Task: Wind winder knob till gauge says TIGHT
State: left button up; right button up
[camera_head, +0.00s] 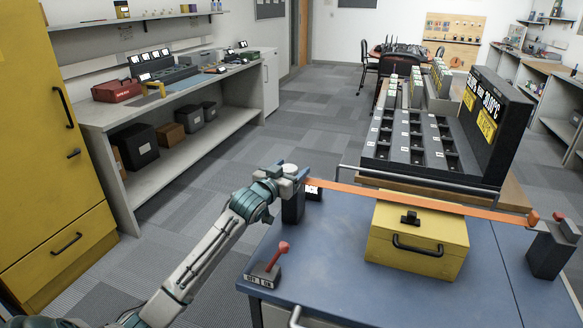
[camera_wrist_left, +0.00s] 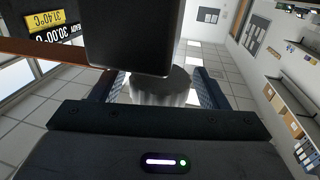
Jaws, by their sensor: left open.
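The winder's dark post (camera_head: 293,208) stands at the left end of an orange strap (camera_head: 345,188) that runs over a yellow case (camera_head: 418,240). My left gripper (camera_head: 288,174) is at the top of this post. In the left wrist view, a grey round knob (camera_wrist_left: 160,88) sits between the open fingers of my left gripper (camera_wrist_left: 158,92). I cannot tell whether the fingers touch it. A small dark box with a white mark (camera_head: 314,190), perhaps the gauge, stands beside the post; its reading is too small to tell. My right gripper is not in view.
A red-knobbed lever (camera_head: 272,258) stands on the blue bench (camera_head: 330,270) near its front left corner. Another dark post (camera_head: 550,250) stands at the strap's right end. A sloped black rack (camera_head: 410,145) is behind the case. The bench between lever and case is clear.

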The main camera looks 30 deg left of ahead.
pick_arm(q)
jog(key=shift+w, duration=0.4)
jog(key=c, duration=1)
jog(key=shift+f, duration=0.1)
